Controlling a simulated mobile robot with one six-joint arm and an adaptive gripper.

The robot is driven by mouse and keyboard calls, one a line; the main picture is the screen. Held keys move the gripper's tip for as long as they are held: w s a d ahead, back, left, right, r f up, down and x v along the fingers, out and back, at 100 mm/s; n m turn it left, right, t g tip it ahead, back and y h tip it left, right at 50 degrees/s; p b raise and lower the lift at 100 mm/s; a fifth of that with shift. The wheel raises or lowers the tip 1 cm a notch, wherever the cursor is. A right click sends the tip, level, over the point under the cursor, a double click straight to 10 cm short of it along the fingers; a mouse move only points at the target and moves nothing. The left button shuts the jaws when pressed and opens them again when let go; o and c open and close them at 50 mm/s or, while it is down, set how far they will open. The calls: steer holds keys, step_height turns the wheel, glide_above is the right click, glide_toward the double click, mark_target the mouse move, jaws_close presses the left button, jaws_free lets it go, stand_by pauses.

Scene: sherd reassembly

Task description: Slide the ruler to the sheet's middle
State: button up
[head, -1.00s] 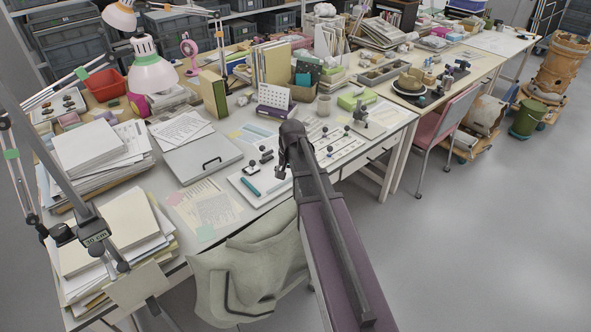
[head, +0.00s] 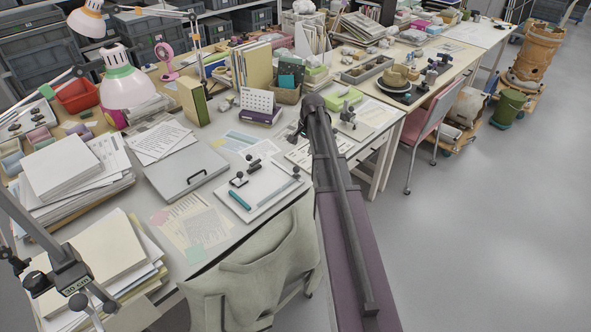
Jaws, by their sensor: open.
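A white sheet (head: 262,203) lies on the near desk, in front of the calendar. A thin pale strip that looks like the ruler (head: 278,194) lies slantwise along the sheet's right part. A teal rod (head: 240,200) lies near its left edge, and small black-knobbed pieces stand toward its back. My gripper (head: 294,136) is small and dark, beyond and to the right of the sheet, apart from the ruler. It appears empty; its fingers are partly lost against my arm.
A grey closed case (head: 186,172) lies left of the sheet. A calendar (head: 257,101) stands behind. A jacket (head: 255,255) hangs over a chair at the front edge. Paper stacks (head: 75,175) crowd the left.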

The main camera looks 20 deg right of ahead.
mark_target(296, 170)
steer(key=shift+w+f, duration=0.1)
steer(key=shift+f, duration=0.15)
steer(key=f+b, duration=0.4)
steer(key=w+a+f+b, duration=0.1)
steer(key=f+b, duration=0.3)
steer(key=b, duration=0.1)
steer(key=w+f+b, duration=0.1)
steer(key=f+b, duration=0.3)
steer(key=f, duration=0.1)
steer(key=shift+a, duration=0.25)
stand_by(0.3)
steer(key=shift+b, duration=0.3)
